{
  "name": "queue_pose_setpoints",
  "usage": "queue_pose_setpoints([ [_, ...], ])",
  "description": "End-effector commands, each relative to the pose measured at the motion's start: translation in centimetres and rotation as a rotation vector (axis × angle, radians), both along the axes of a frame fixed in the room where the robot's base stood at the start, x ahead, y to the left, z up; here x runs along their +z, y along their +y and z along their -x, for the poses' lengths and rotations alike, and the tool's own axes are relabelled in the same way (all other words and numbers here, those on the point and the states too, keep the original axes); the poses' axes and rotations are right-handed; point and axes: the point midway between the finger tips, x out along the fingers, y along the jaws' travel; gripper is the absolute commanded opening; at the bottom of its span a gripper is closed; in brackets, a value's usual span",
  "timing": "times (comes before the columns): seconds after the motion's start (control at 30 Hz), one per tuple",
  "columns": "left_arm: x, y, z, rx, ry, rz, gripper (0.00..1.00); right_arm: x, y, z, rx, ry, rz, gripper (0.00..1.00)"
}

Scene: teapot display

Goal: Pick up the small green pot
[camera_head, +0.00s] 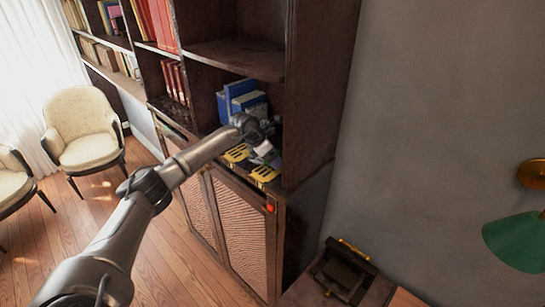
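I cannot make out a small green pot in the head view; my gripper and wrist cover part of the shelf where it could stand. My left gripper (251,164) reaches into the open lower compartment of the dark wooden bookcase (311,90). Its two yellow slotted fingers are apart, over the front of the shelf, and nothing shows between them. Blue books (240,98) stand in the same compartment, just behind my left wrist. I cannot identify my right gripper in view.
A shelf board (238,57) is above the gripper, and an upright side panel is close to its right. A green lamp shade (516,242) hangs at the right. A dark object with yellow parts (345,272) sits at the bottom. Cream chairs (84,125) stand left.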

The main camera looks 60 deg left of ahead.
Motion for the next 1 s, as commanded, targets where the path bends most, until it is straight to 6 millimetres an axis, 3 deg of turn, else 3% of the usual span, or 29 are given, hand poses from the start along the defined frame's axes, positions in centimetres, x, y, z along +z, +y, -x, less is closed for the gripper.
queue_pose_setpoints([
  [0.07, 0.0, 0.0, 0.0, 0.000, 0.000, 0.000, 0.84, 0.0, 0.1, 0.0, -0.002, 0.000, -0.002, 0.43],
  [0.53, 0.0, 0.0, 0.0, 0.000, 0.000, 0.000, 0.40, 0.0, 0.1, 0.0, -0.004, 0.000, -0.005, 0.43],
  [0.8, 0.4, 0.0, 0.0, 0.001, -0.003, 0.000, 0.40, -0.1, 0.1, 0.0, -0.001, 0.000, -0.002, 0.43],
  [1.0, 3.2, 0.0, -0.1, -0.001, -0.007, -0.002, 0.40, -0.5, -0.1, 0.0, 0.002, 0.000, 0.004, 0.43],
])
